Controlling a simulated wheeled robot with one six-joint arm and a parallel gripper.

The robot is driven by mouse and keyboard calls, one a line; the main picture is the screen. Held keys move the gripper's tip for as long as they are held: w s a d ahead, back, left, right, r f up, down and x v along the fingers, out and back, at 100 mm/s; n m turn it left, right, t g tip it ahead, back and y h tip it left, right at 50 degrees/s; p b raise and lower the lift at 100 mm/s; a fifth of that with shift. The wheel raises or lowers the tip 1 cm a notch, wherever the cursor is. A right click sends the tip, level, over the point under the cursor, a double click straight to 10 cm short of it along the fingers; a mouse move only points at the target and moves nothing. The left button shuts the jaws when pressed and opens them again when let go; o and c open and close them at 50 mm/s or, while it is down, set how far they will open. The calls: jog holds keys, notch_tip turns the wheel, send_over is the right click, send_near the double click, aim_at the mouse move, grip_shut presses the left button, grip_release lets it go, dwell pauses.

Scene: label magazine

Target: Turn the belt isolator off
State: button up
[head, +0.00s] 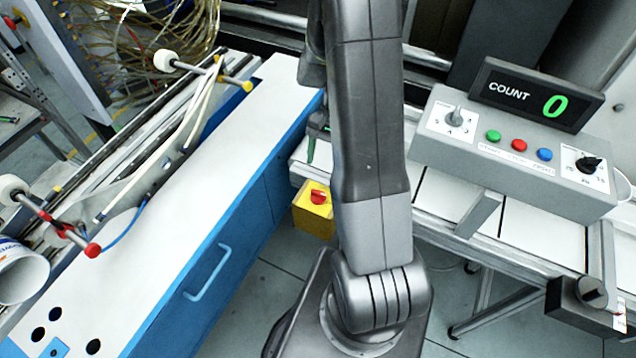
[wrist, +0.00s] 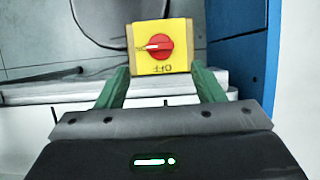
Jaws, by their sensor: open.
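The belt isolator is a yellow box (head: 312,217) with a red knob (head: 318,197), low beside the blue cabinet, partly behind my arm in the head view. In the wrist view its yellow face (wrist: 183,65) is straight ahead, with upside-down OFF lettering below the red knob (wrist: 160,46). The knob's white mark points left, not at OFF. My gripper (wrist: 160,69) is open, its green fingers apart on either side of the box's lower edge in that view. Nothing is between them, and I cannot tell any contact. In the head view my arm hides most of the gripper.
A blue cabinet (head: 240,240) with a white top stands left of the isolator. A grey control panel (head: 515,160) with knobs, buttons and a counter display (head: 535,95) reading 0 is at the right. A pale rail (wrist: 70,92) lies below the isolator in the wrist view.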

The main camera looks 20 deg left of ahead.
aim_at(318, 192)
jog(key=p+x, duration=0.1)
jog(key=x, duration=0.7)
jog(key=shift+s+f, duration=0.1)
jog(key=shift+f, duration=0.2)
jog(key=c, duration=1)
